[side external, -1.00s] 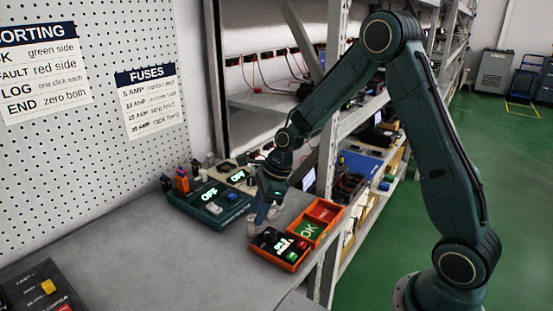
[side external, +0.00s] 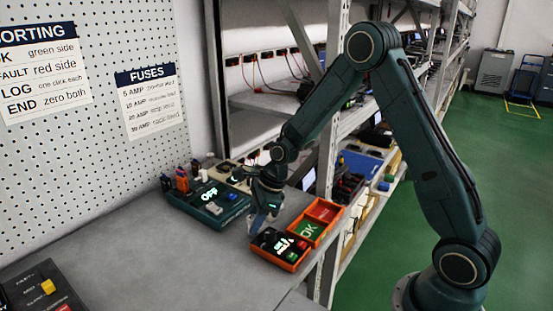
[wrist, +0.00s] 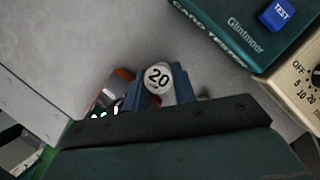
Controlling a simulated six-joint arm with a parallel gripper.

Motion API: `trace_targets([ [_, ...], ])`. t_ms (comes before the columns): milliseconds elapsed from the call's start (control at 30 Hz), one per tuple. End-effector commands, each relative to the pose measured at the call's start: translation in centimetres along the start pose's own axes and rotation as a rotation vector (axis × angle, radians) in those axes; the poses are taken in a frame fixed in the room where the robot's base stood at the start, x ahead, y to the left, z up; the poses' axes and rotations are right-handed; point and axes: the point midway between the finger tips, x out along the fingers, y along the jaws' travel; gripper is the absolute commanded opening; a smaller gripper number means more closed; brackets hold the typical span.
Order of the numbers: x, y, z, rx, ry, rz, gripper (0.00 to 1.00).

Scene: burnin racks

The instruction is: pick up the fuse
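The fuse shows in the wrist view as a round pale cap marked 20 (wrist: 159,78), end-on to the camera. My gripper (wrist: 161,93) has its blue fingers on either side of the cap, very near it. I cannot tell whether they touch or press on it. In the side external view my gripper (side external: 263,217) is low over the grey bench, just left of the orange tray. The fuse there is mostly hidden by the fingers, and its contact with the bench is unclear.
A teal tester (side external: 208,207) with a lit OFF display stands behind my gripper to the left. The orange tray (side external: 295,265) with a green OK panel lies close on the right. A dark box (side external: 38,290) sits at lower left. The bench's middle is clear.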

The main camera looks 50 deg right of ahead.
Motion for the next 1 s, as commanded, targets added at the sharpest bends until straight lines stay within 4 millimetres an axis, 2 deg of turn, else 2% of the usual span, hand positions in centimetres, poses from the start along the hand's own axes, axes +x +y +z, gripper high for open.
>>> trace_targets([
  [33, 0.0, 0.0, 0.0, 0.000, 0.000, 0.000, 0.09],
  [67, 0.0, 0.0, 0.0, 0.000, 0.000, 0.000, 0.04],
  [567, -0.8, -0.1, 0.4, 0.000, -0.002, -0.002, 0.04],
  [767, -2.6, -0.1, 1.1, -0.002, -0.003, -0.004, 0.04],
  [1000, -6.8, -0.1, 2.9, -0.001, -0.004, -0.006, 0.04],
])
